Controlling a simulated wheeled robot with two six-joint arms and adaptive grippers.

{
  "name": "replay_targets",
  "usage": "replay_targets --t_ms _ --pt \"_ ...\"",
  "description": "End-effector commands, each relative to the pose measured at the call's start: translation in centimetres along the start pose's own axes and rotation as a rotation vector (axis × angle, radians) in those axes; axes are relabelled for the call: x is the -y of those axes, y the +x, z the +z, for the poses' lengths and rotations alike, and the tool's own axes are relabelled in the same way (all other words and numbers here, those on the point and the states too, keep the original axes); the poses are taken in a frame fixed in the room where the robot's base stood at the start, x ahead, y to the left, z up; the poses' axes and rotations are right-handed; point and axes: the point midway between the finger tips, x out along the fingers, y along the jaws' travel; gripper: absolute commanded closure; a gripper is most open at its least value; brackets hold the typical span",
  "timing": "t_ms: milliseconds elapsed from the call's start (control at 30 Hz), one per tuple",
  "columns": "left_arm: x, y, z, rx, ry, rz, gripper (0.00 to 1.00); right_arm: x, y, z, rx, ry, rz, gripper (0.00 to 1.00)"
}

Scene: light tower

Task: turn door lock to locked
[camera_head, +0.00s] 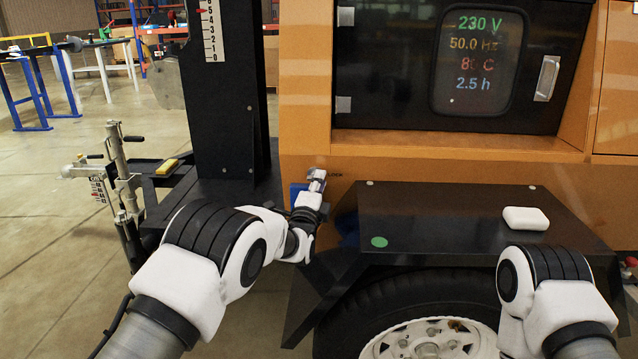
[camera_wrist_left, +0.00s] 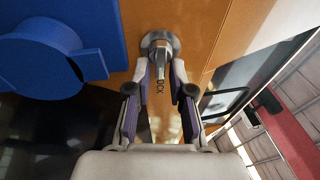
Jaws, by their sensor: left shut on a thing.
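The door lock (camera_wrist_left: 160,48) is a round metal cylinder with a narrow lever or key standing out of it, set in the orange panel. My left gripper (camera_wrist_left: 162,75) is shut on this protruding part, with one finger on each side. The lock's exact turn angle is hard to tell. My right arm shows at the lower right, but its gripper does not.
A blue box-like part (camera_wrist_left: 85,50) is close to the left of the lock. The black fender (camera_head: 440,215) juts out to the right, with a white block (camera_head: 526,218) on top. A dark display door (camera_head: 400,70) is above. A black mast (camera_head: 225,90) stands left.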

Motion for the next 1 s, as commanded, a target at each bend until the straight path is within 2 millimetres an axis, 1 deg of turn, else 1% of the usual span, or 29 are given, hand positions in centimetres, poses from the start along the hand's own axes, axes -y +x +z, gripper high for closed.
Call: replay_targets --t_ms 467,500,533,867,967,1000 --pt "-0.1 0.0 0.0 0.0 0.014 0.004 1.0 0.0 0.0 0.0 0.0 0.0 0.0 1.0" --pt "-0.1 0.0 0.0 0.0 0.014 0.004 0.68 0.0 0.0 0.0 0.0 0.0 0.0 1.0" --pt "-0.1 0.0 0.0 0.0 0.014 0.004 0.65 0.0 0.0 0.0 0.0 0.0 0.0 1.0" --pt "-0.1 -0.2 0.0 0.0 0.014 0.004 0.65 0.0 0.0 0.0 0.0 0.0 0.0 1.0" --pt "0.0 -1.1 0.0 0.0 0.015 0.005 0.65 0.0 0.0 0.0 0.0 0.0 0.0 1.0" --pt "-0.1 -1.7 -0.1 -0.001 0.016 0.006 0.65 0.0 0.0 0.0 0.0 0.0 0.0 1.0"
